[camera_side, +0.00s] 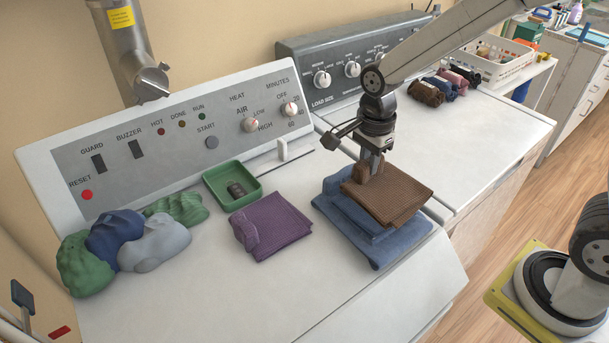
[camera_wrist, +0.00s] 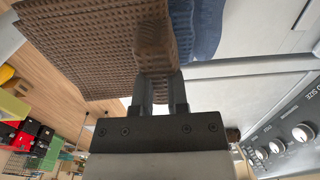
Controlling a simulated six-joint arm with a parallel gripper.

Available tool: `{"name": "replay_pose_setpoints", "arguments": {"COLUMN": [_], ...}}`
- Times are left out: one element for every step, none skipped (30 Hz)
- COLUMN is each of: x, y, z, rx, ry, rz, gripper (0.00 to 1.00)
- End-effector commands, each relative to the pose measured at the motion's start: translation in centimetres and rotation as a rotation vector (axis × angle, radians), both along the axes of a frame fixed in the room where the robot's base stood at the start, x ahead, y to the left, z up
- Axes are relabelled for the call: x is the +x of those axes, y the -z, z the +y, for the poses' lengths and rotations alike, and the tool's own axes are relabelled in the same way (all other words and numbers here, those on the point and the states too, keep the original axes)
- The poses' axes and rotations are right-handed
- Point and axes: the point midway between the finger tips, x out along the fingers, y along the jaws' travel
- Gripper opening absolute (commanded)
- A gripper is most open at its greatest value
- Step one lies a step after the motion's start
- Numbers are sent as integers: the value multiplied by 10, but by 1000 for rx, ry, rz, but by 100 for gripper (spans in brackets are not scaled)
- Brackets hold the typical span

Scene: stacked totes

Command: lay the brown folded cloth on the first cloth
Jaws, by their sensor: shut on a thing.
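The brown folded cloth (camera_side: 397,194) is over the blue folded cloth (camera_side: 361,226) on the white machine top. My gripper (camera_side: 372,170) points down and is shut on a raised ridge at the left end of the brown cloth. In the wrist view the ridge sits between the fingers (camera_wrist: 156,88), with the waffle-textured brown cloth (camera_wrist: 85,45) spreading to the left and the blue cloth (camera_wrist: 207,28) behind it. The brown cloth overhangs the blue one a little at the right. I cannot tell whether its whole underside touches the blue cloth.
A purple folded cloth (camera_side: 273,226) lies to the left, beside a green tray (camera_side: 232,185) with a small dark item. Crumpled green, blue and grey cloths (camera_side: 155,243) lie at far left. The control panel (camera_side: 180,130) rises behind. The front of the machine top is clear.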

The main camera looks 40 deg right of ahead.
Motion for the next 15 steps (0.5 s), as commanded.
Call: {"name": "replay_pose_setpoints", "arguments": {"x": [-1,-1,-1,-1,-1,-1,0,0,0,0,-1,-1,-1,-1,-1], "y": [7,11,15,18,21,25,26,28,29,30,30,30,30,31,31], "z": [0,0,0,0,0,0,0,0,0,0,0,0,0,0,0], "rx": [0,0,0,0,0,0,0,0,0,0,0,0,0,0,0], "ry": [0,0,0,0,0,0,0,0,0,0,0,0,0,0,0], "rz": [4,5,4,4,4,4,2,1,1,1,2,2,3,3,4], "gripper": [0,0,0,0,0,0,0,0,0,0,0,0,0,0,0]}}
